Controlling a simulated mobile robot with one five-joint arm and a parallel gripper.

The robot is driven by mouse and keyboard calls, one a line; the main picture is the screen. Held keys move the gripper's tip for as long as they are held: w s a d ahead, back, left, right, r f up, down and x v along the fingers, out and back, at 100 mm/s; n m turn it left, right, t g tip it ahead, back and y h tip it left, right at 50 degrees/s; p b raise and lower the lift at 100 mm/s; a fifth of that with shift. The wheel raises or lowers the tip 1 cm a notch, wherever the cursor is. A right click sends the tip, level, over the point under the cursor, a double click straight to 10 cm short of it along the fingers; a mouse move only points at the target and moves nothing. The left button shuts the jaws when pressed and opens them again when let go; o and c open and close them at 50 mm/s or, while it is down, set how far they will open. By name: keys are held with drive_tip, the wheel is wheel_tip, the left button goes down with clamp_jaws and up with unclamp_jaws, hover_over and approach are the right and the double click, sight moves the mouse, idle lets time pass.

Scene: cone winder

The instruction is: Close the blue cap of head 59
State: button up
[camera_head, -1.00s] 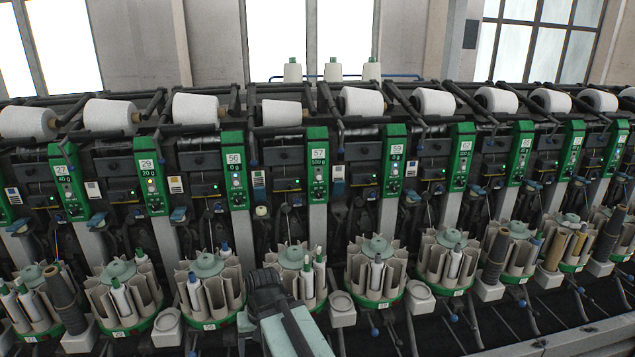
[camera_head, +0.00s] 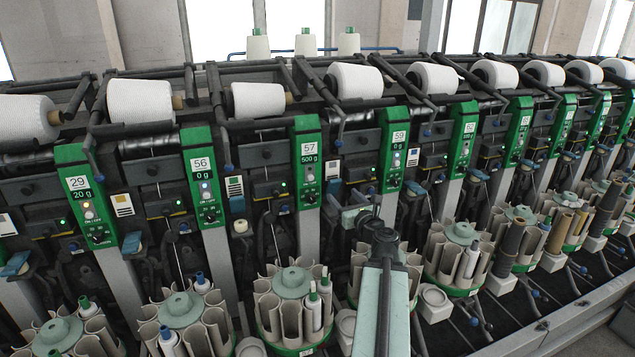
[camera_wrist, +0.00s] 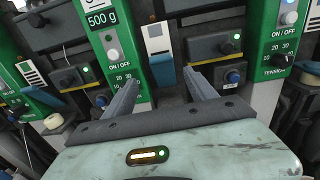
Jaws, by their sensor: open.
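The green panel of head 59 (camera_head: 395,150) is right of centre in the head view, with its display at 0 g. It shows in part at the upper right of the wrist view (camera_wrist: 282,42). In the wrist view a blue cap (camera_wrist: 162,71) sits under a white-and-blue label, between the 500 g panel and the panel on the right. I cannot tell whether it is open or closed. My gripper (camera_wrist: 164,78) is open and empty, its two fingers pointing towards this cap, one to each side in the picture. In the head view my arm hides part of this area.
The panel of head 57 (camera_head: 307,162) stands just left of my gripper. Round bobbin magazines (camera_head: 292,300) line the front below, close to my arm. White yarn packages (camera_head: 355,81) lie along the top. Other blue caps (camera_head: 134,242) sit beside neighbouring panels.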

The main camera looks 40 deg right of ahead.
sight(335, 185)
drive_tip(key=x, duration=0.7)
drive_tip(key=shift+d+r, duration=0.1)
drive_tip(key=shift+d, duration=0.2)
drive_tip(key=shift+s+a, duration=0.1)
clamp_jaws()
